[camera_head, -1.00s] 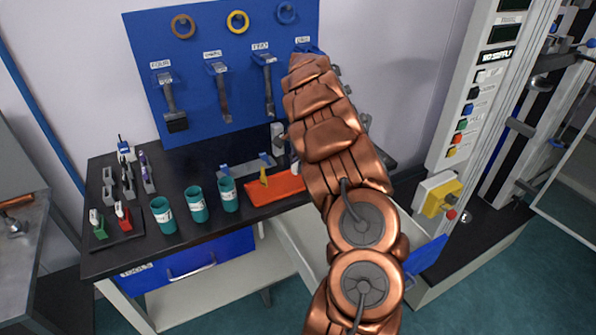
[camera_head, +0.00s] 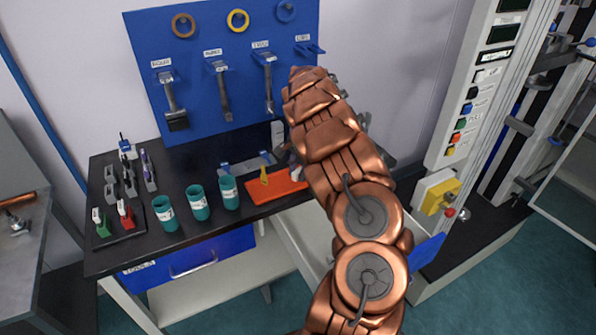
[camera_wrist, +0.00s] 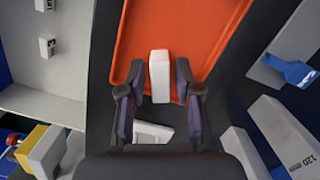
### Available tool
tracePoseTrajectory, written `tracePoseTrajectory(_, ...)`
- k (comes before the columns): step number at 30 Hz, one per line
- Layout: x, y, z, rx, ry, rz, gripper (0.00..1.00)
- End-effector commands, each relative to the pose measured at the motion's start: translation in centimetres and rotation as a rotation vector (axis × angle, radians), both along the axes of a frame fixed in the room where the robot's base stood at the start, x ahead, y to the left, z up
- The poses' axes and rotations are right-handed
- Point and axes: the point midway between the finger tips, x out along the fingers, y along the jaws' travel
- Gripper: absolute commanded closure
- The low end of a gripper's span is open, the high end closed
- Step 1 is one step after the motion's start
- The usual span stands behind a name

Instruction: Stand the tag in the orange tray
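The orange tray (camera_head: 262,192) lies on the black bench top, and its near end fills the upper middle of the wrist view (camera_wrist: 205,25). A white block-like tag (camera_wrist: 159,75) appears upright over the tray in the wrist view, between my gripper's fingers. My gripper (camera_wrist: 161,80) is open, with a narrow gap on each side of the tag. Whether the tag's base touches the tray cannot be told. In the head view my copper arm hides most of the gripper and the tray's right end.
A yellow piece (camera_head: 264,176) stands at the tray. Several teal cups (camera_head: 198,204) stand left of it. A grey block marked 120 (camera_wrist: 285,135) and a blue-topped grey holder (camera_wrist: 290,70) lie right of the tray in the wrist view. A pale open drawer (camera_head: 300,243) is below the bench.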

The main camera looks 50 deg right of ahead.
Motion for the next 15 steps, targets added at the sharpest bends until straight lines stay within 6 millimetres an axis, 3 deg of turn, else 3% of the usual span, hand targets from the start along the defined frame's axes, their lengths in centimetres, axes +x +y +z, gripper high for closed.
tracePoseTrajectory(15,0.02,0.02,0.53,0.0,0.001,0.001,0.57)
